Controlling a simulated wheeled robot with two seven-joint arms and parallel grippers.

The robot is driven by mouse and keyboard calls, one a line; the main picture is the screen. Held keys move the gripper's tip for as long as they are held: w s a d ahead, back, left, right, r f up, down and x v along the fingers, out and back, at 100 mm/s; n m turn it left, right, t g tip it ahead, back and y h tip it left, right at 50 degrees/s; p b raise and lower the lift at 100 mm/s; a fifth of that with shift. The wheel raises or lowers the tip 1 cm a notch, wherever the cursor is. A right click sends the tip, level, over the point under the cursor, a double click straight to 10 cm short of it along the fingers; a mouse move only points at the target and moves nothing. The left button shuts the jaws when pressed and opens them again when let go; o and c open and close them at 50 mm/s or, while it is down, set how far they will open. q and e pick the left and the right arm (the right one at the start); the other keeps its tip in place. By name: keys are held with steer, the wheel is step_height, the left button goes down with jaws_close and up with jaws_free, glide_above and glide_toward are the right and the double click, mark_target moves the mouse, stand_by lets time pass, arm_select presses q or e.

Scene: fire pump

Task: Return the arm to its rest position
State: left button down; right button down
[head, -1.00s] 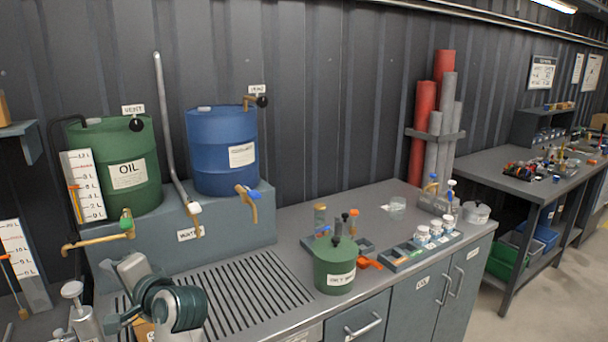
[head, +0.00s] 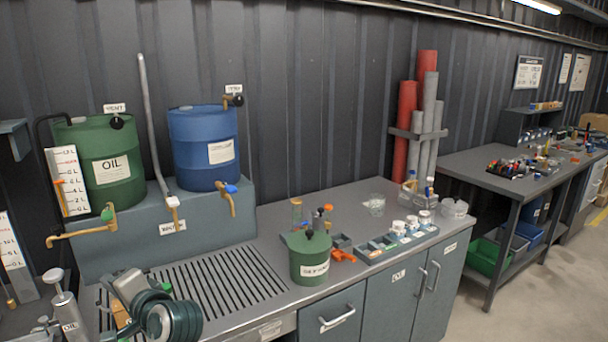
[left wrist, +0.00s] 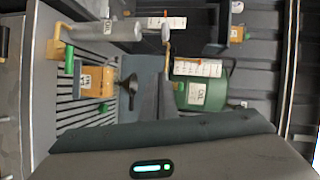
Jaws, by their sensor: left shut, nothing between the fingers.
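My left gripper (head: 130,286) is low at the left of the head view, above the slatted drain of the bench, with the teal joint rings (head: 172,318) of my arm beside it. Its fingers also show in the left wrist view (left wrist: 168,90), shut and empty, with free space around them. My arm and gripper partly hide a tan block (head: 122,315). The same kind of labelled block shows in the left wrist view (left wrist: 95,81) on the slats. My right gripper is not in view.
A green oil drum (head: 98,165) and a blue drum (head: 204,150) stand on a raised plinth with brass taps. A steel pump (head: 66,310) stands left of my gripper. A green can (head: 310,260) and small-parts trays sit to the right. The slats between are clear.

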arm_select(q)
steer(key=s+d+f+h, duration=0.3)
steer(key=s+f, duration=0.3)
steer(key=f, duration=0.5)
steer(key=s+d+f+h, duration=0.35)
steer(key=s+f, duration=0.25)
steer(key=f, duration=0.6)
steer(key=s+d+f+n+g+h, duration=0.15)
steer(key=s+d+f, duration=0.25)
steer(key=s, duration=0.4)
steer(key=s+d+f+n+g+h, duration=0.1)
steer(key=s+d+f+g+h, duration=0.2)
steer(key=s, duration=0.6)
steer(key=s+d+f+n+g+h, duration=0.1)
steer(key=s+d+f+h, duration=0.1)
steer(key=s+d+f, duration=0.45)
step_height(320, 180, down, 25)
steer(key=s+a+g, duration=0.1)
steer(key=s+a, duration=0.1)
steer(key=a, duration=0.1)
steer(key=s+a+f+g, duration=0.1)
steer(key=s+a+f, duration=0.1)
steer(key=s+f, duration=1.6)
steer(key=shift+s+a+f+m, duration=0.35)
steer(key=shift+a+f+m, duration=0.1)
steer(key=shift+f, duration=0.3)
